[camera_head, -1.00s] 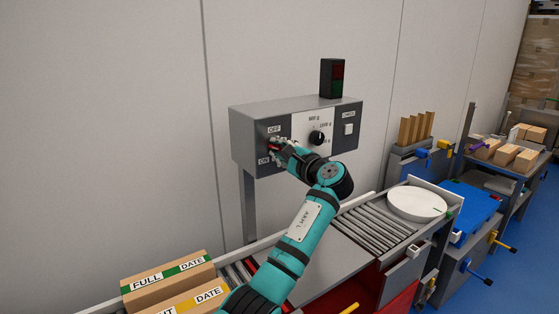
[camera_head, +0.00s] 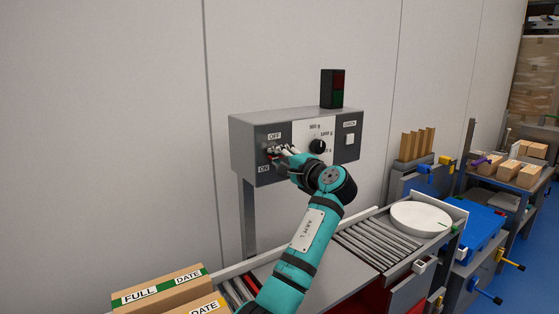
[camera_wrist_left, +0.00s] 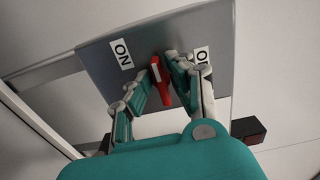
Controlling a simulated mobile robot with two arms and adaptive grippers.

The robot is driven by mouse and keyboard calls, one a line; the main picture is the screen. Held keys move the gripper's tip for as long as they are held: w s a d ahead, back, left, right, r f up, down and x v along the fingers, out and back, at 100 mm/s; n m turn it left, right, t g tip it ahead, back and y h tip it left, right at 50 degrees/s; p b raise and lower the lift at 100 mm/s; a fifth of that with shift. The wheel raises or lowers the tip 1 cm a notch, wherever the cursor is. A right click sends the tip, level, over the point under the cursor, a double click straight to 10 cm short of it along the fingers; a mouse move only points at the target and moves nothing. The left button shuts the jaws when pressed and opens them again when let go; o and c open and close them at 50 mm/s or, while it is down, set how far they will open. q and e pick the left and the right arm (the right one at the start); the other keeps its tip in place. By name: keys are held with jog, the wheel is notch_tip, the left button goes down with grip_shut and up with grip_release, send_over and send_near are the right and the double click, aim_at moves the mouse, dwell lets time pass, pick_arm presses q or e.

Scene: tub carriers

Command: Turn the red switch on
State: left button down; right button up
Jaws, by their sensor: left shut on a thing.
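The red switch (camera_wrist_left: 160,80) is a lever on the front of a grey control box (camera_head: 243,136). The lever stands between an ON label (camera_wrist_left: 121,54) and a partly hidden OFF label (camera_wrist_left: 202,57) in the left wrist view. In the head view, OFF is above it and ON below. My left gripper (camera_head: 276,150) is at the switch; in the wrist view its fingers (camera_wrist_left: 162,88) are on either side of the lever, shut on it. In the head view the fingers hide most of the lever. My right gripper is not in view.
A dial (camera_head: 318,146) and a white button (camera_head: 350,139) are right of the switch. A red-and-green light (camera_head: 333,88) tops the box. Below are a roller conveyor (camera_head: 367,243), a white round plate (camera_head: 420,217) and labelled cartons (camera_head: 165,288). Bare wall lies behind.

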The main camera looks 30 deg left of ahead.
pick_arm(q)
jog(key=shift+f, duration=0.1)
jog(key=c, duration=1.3)
grip_release()
jog(key=v, duration=1.2)
